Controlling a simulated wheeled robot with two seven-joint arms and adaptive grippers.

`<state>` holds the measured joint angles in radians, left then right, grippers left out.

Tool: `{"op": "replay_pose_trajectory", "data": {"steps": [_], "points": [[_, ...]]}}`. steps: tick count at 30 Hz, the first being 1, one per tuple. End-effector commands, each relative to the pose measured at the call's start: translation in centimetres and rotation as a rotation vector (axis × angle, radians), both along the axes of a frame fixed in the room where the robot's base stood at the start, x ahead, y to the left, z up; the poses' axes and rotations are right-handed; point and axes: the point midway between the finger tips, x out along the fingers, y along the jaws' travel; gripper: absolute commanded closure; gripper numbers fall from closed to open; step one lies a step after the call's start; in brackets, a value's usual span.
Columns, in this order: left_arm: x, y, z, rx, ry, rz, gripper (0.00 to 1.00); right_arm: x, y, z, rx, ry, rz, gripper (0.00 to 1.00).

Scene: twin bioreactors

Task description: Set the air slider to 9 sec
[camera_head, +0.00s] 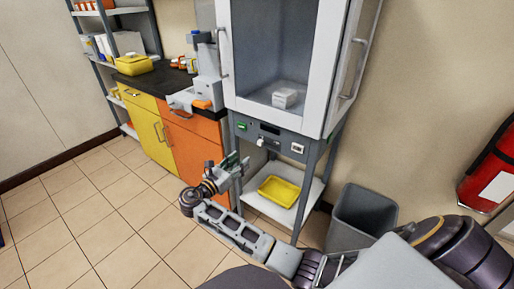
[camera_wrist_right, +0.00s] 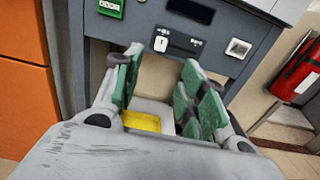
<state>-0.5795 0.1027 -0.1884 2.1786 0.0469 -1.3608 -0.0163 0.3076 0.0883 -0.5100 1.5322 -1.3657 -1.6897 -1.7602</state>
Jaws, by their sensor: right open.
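The grey control panel (camera_head: 281,139) sits under the glass-fronted cabinet. On it, a small white slider knob (camera_wrist_right: 161,42) stands out below a dark display (camera_wrist_right: 191,10). I take this to be the air slider; its scale is too small to read. The knob also shows in the head view (camera_head: 261,142). My right gripper (camera_head: 237,166) is open and empty, in front of and below the panel. In the right wrist view its green-padded fingers (camera_wrist_right: 161,80) are spread below the knob, apart from it. My left gripper is not in view.
A green switch (camera_wrist_right: 111,8) and a white socket-like part (camera_wrist_right: 238,48) flank the knob. A yellow tray (camera_head: 279,191) lies on the shelf below. A grey bin (camera_head: 362,215) stands to the right. An orange cabinet (camera_head: 196,143) is to the left, with open tiled floor before it.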

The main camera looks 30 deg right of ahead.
Motion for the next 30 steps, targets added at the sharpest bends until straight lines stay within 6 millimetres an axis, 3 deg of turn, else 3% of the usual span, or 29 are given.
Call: {"op": "replay_pose_trajectory", "data": {"steps": [21,30], "points": [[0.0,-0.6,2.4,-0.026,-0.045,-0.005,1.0,3.5,-8.6,-0.1,-0.001,-0.002,-0.002,0.59],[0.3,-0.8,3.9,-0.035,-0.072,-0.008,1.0,4.5,-11.0,-0.1,-0.001,0.0,-0.001,0.59]]}}
